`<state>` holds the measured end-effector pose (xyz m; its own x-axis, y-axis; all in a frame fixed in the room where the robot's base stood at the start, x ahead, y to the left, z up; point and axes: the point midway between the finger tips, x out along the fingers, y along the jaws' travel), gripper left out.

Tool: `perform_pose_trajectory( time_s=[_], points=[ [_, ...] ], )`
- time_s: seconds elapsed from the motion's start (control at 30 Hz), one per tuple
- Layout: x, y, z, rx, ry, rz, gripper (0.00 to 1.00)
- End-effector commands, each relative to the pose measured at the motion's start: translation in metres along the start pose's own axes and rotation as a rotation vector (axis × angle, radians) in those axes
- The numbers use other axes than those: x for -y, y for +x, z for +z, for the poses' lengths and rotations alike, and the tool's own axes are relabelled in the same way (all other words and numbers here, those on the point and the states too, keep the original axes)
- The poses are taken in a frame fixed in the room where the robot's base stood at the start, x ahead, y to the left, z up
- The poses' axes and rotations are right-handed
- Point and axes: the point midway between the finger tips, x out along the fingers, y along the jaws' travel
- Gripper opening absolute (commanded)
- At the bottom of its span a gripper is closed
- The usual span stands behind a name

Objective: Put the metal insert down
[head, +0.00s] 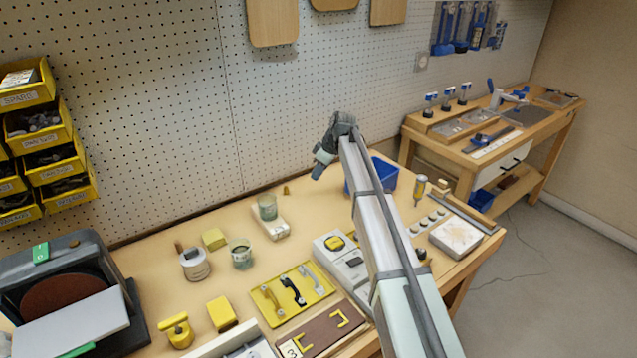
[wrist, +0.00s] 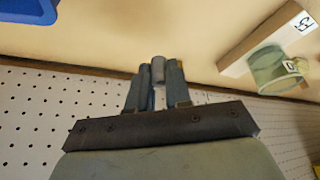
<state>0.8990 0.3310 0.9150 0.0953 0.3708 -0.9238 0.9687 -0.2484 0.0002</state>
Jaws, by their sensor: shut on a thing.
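The metal insert (wrist: 158,70) is a small grey cylinder between the fingertips of my gripper (wrist: 155,88) in the wrist view. My gripper is shut on it, and its end sticks out past the fingers. In the head view my gripper (head: 320,168) hangs above the back of the bench, near the pegboard and left of the blue bin. The insert cannot be made out there. The gap between the insert and the bench top is hard to judge, but they look apart.
The blue bin (head: 384,176) stands right of my gripper; its corner shows in the wrist view (wrist: 28,10). A small brass piece (head: 286,190) lies near the wall. Bare bench lies between.

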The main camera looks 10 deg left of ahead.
Motion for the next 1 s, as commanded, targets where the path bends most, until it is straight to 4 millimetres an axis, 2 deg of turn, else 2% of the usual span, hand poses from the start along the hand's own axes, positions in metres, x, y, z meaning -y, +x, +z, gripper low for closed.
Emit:
perform_pose_trajectory(
  time_s=[0.2,0.47,0.77,1.0],
  points=[
    [0.004,-0.018,-0.002,0.0,0.045,0.019,0.0],
    [0.018,-0.034,0.028,0.0,0.327,0.138,0.0],
    [0.039,-0.077,0.091,-0.001,0.754,0.317,0.0],
    [0.063,-0.134,0.165,-0.002,1.091,0.456,0.0]
  ],
)
